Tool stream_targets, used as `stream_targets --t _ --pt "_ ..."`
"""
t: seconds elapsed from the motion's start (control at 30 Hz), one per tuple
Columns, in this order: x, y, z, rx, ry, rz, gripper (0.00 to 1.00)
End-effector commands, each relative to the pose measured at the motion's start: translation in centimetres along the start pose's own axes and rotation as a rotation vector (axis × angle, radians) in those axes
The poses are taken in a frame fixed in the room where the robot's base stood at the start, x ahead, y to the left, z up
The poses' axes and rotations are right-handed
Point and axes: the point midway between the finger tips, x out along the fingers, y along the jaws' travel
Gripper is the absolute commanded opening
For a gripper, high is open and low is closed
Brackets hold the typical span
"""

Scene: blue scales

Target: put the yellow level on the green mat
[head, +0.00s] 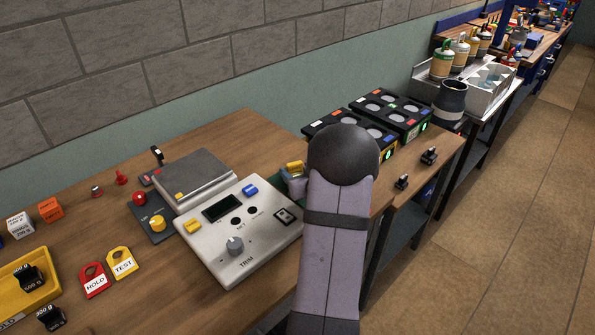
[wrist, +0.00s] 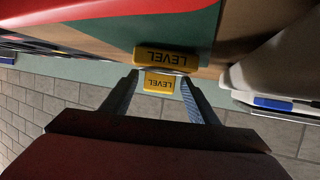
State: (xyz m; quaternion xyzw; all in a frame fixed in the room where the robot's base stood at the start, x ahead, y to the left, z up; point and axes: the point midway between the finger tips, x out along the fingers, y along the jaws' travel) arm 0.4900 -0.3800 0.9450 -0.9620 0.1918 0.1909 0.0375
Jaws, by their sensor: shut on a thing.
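The yellow level (wrist: 165,60) is a small block with LEVEL printed on it, upside down in the wrist view. A second LEVEL-marked yellow face lies between the fingers; I take it as part of the same block. My gripper (wrist: 160,76) is shut on it. In the head view the yellow level (head: 295,167) shows at my gripper (head: 294,180), just left of my arm and right of the white panel. A green surface (wrist: 172,28), apparently the green mat, shows beyond the level in the wrist view.
The white TRIM panel (head: 265,240) and silver scale (head: 195,178) stand left of my gripper. Black units with round openings (head: 392,112) stand behind my arm. HOLD (head: 95,280) and TEST (head: 122,263) tags lie on the wooden bench, left of the panel.

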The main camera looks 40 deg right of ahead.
Motion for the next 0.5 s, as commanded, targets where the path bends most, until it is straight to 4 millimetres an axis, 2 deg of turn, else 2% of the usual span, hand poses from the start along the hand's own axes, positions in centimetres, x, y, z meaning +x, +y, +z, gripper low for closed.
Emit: stream_targets --t 0.2,0.23,0.3,0.5 --pt "0.15 0.01 0.34 0.0 0.0 0.0 0.31" --pt "0.15 0.0 0.37 0.0 -0.001 0.0 0.56" --pt "0.11 0.0 0.28 0.0 -0.001 0.0 0.73" --pt "0.11 0.0 0.28 0.0 -0.001 0.0 0.73"
